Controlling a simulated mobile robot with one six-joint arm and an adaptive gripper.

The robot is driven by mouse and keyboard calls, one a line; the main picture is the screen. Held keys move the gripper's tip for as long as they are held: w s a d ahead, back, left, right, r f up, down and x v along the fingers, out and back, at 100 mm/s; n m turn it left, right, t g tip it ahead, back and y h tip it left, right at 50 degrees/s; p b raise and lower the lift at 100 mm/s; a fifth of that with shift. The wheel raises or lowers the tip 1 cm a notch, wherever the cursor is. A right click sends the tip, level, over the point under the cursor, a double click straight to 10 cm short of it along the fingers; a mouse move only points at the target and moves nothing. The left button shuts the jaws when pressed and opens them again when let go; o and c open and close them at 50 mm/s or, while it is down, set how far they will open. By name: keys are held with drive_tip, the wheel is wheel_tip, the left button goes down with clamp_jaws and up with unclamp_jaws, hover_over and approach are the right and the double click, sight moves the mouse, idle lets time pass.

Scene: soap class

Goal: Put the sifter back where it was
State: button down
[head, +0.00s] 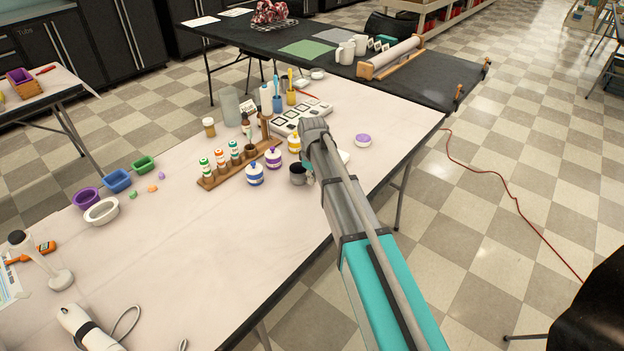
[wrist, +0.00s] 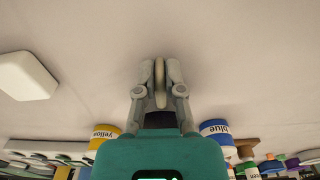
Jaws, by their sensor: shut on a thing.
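The sifter (head: 298,174) looks like a small dark grey metal cup. In the head view it is at the table's right edge, beside the lower end of my arm, which partly hides it. In the wrist view my gripper (wrist: 160,82) points at the pale tabletop. Its two fingers are shut on a thin, pale, upright piece (wrist: 160,76), which seems to be the sifter's handle. The fingertips are hidden by my arm in the head view. I cannot tell whether the sifter touches the table.
Jars with blue (head: 254,173), purple (head: 273,158) and yellow (head: 294,143) bands stand close behind. A wooden rack (head: 230,170) holds small bottles. A white block (wrist: 26,76) lies near my gripper. The table's middle left is clear.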

drive_tip(key=shift+f, duration=0.2)
drive_tip(key=c, duration=0.8)
unclamp_jaws()
drive_tip(key=shift+o, duration=0.2)
drive_tip(key=shift+a+r, duration=0.1)
drive_tip(key=shift+r, duration=0.1)
wheel_tip(320, 180, up, 12)
drive_tip(key=p, duration=1.2)
drive_tip(key=s+d+m, duration=1)
drive_tip(key=s+d, duration=0.9)
drive_tip(key=s, duration=0.4)
drive_tip(key=shift+d, duration=0.2)
drive_tip(key=shift+r+p, duration=0.45)
